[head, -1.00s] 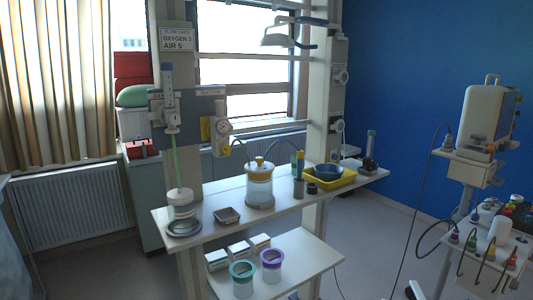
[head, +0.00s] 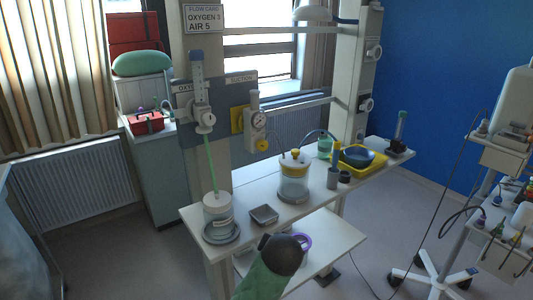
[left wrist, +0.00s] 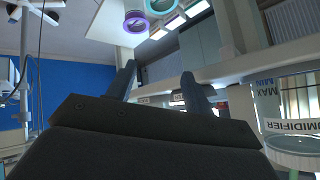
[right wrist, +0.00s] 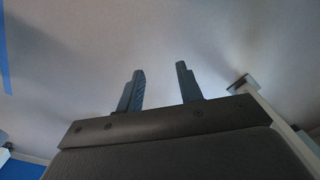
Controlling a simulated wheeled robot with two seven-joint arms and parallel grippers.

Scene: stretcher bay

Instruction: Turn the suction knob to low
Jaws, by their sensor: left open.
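The suction unit (head: 255,128) hangs on the wall rail under the SUCTION label (head: 242,77). It has a round gauge face and a yellow part (head: 262,145) at its lower end. The knob's setting is too small to read. A green and dark piece of my arm rises at the bottom middle of the head view, below the table edge; no gripper fingers show there. In the left wrist view my left gripper (left wrist: 158,74) is open and empty, with the shelf and a HUMIDIFIER label beyond it. In the right wrist view my right gripper (right wrist: 160,70) is open and empty, facing bare floor.
The table (head: 325,190) below the unit holds a yellow-lidded jar (head: 294,178), a small metal tray (head: 264,215), a humidifier bottle (head: 217,212) and a yellow tray (head: 375,165). An oxygen flowmeter (head: 199,95) hangs left of the suction unit. A wheeled stand (head: 430,282) is at right.

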